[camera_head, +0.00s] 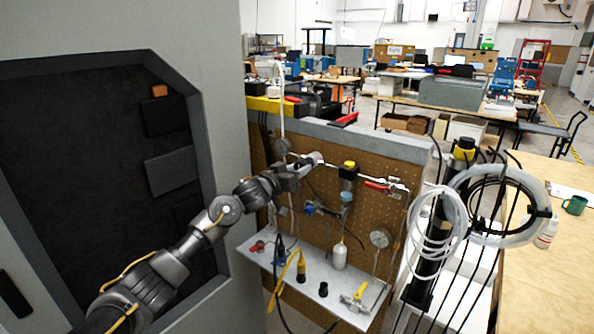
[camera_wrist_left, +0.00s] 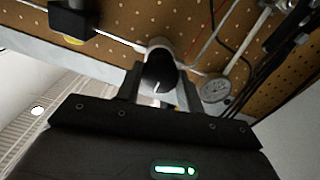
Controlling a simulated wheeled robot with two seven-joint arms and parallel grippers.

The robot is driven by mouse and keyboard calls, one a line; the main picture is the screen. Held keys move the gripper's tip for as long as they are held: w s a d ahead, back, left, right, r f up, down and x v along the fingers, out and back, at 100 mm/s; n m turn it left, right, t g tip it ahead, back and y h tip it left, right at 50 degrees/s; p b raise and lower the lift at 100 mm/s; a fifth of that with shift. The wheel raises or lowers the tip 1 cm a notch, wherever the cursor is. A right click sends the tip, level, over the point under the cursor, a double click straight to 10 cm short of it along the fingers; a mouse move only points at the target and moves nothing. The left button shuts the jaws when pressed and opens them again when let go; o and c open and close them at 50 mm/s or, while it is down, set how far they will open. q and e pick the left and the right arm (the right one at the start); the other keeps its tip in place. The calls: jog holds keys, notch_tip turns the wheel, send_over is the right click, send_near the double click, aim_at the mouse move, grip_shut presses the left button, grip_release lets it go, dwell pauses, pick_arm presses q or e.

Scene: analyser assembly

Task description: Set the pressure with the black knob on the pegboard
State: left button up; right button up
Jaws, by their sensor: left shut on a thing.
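The pegboard (camera_head: 318,199) stands upright in the head view. My left gripper (camera_head: 306,163) reaches the upper left part of its face, coming in from the left. In the left wrist view the black knob (camera_wrist_left: 160,74), with a white mark on its face, sits between the fingers of my left gripper (camera_wrist_left: 158,84). The gripper is shut on the knob. In the head view the gripper mostly hides the knob. A round gauge (camera_wrist_left: 215,90) shows right of the knob in the wrist view; its reading is too small to tell. My right gripper is not in view.
A shelf (camera_head: 262,239) below the board holds a white bottle (camera_head: 339,255), a yellow-and-black tool and small parts. A red-handled valve (camera_head: 378,187) and a lower gauge (camera_head: 380,237) are on the board. Coiled clear tubing (camera_head: 436,221) hangs at right. A dark cabinet opening is at left.

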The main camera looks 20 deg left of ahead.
pick_arm(q)
jog(key=m+b, duration=1.2)
jog(key=m, duration=1.1)
dwell(0.6)
jog(key=o, duration=1)
